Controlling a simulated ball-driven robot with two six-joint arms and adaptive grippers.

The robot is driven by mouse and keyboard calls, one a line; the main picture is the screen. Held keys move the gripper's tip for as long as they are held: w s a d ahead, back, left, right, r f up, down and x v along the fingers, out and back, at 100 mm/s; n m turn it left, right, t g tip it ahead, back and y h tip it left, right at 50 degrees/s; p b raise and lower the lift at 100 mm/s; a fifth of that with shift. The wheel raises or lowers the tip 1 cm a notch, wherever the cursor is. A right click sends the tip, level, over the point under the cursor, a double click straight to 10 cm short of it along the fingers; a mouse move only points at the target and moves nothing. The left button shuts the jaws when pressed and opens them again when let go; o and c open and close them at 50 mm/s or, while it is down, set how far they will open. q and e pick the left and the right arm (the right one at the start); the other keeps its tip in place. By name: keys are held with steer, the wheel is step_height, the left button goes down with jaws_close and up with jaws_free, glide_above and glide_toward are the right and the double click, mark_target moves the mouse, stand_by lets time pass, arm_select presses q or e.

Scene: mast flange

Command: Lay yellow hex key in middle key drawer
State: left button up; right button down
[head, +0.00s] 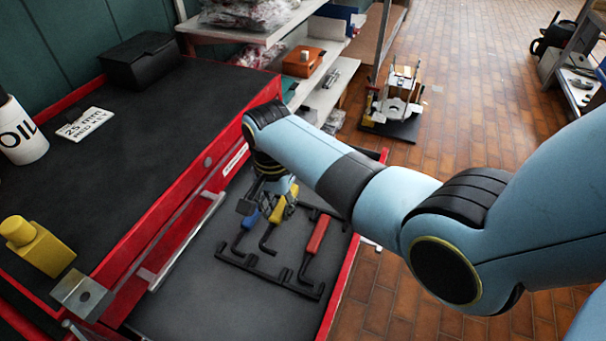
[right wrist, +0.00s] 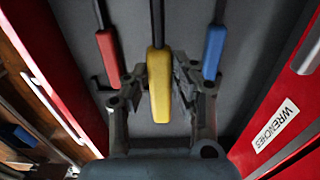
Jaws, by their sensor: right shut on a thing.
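The yellow hex key (head: 283,203) has a yellow grip and a dark bent shaft. It hangs or lies between the blue hex key (head: 249,223) and the red hex key (head: 316,238), over an open drawer (head: 190,303) with a grey floor. My right gripper (head: 276,190) is shut on the yellow grip. In the right wrist view the yellow grip (right wrist: 158,85) sits between both fingers, with the red grip (right wrist: 108,55) to its left and the blue grip (right wrist: 213,50) to its right. I cannot tell whether the yellow key touches the drawer floor. My left gripper is out of view.
A black rack (head: 265,272) lies in the drawer around the keys. The red cabinet front with a WRENCHES label (right wrist: 276,127) rises beside it.

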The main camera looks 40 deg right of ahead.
mark_target(281, 226)
steer(key=shift+d, duration=0.15)
steer(key=shift+r, duration=0.1)
steer(key=shift+p, duration=0.45)
step_height(281, 226, down, 3)
steer(key=shift+r+b, duration=0.1)
steer(key=shift+b, duration=1.05)
steer(key=shift+f+b, duration=1.7)
steer(key=shift+f, duration=0.75)
steer(key=c, duration=1)
jaws_free()
